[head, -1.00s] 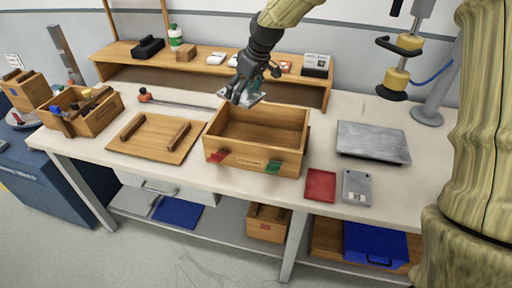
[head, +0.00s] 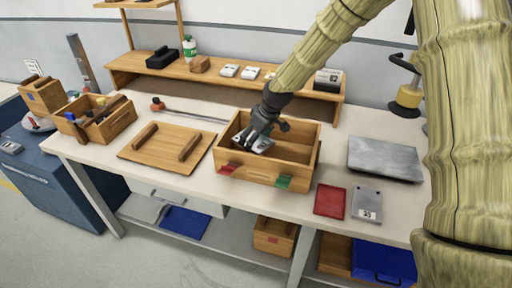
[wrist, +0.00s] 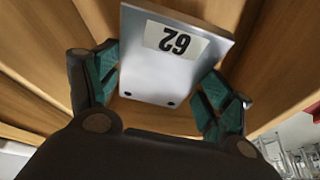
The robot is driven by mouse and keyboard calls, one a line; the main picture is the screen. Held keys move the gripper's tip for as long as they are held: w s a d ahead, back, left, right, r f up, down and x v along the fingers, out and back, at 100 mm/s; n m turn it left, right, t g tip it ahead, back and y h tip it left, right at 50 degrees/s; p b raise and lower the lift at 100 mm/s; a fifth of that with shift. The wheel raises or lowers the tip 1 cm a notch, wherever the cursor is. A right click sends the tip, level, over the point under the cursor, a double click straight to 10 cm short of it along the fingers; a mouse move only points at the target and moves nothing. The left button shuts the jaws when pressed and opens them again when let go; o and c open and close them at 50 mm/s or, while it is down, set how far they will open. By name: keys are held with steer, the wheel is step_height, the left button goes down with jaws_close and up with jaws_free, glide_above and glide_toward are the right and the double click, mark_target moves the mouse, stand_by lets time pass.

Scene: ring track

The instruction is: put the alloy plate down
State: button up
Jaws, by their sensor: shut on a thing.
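The alloy plate (wrist: 165,60) is a silver metal plate with a white label reading 62. In the wrist view it lies between the green-padded fingers of my gripper (wrist: 160,92), which is shut on it. In the head view my gripper (head: 250,140) is inside the open wooden box (head: 250,174), toward its left part, with the plate (head: 262,145) at its fingertips. The box has a red mark and a green mark on its front wall. I cannot tell whether the plate touches the box floor.
A wooden lid with two bars (head: 165,148) lies left of the box. A red tile (head: 330,201), a grey labelled plate (head: 367,204) and a larger grey slab (head: 384,158) lie to the right. A shelf (head: 215,78) with small items stands behind.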

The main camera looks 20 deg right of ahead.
steer(key=shift+f+p, duration=0.45)
steer(key=shift+f, duration=2.2)
steer(key=o, duration=1.3)
steer(key=shift+f, duration=0.1)
steer(key=shift+o, duration=0.2)
steer(key=shift+s, duration=0.1)
steer(key=b+v, duration=0.1)
steer(key=v, duration=1)
steer(key=shift+b, duration=0.3)
steer(key=shift+s+d+r, duration=0.2)
steer(key=shift+r, duration=0.35)
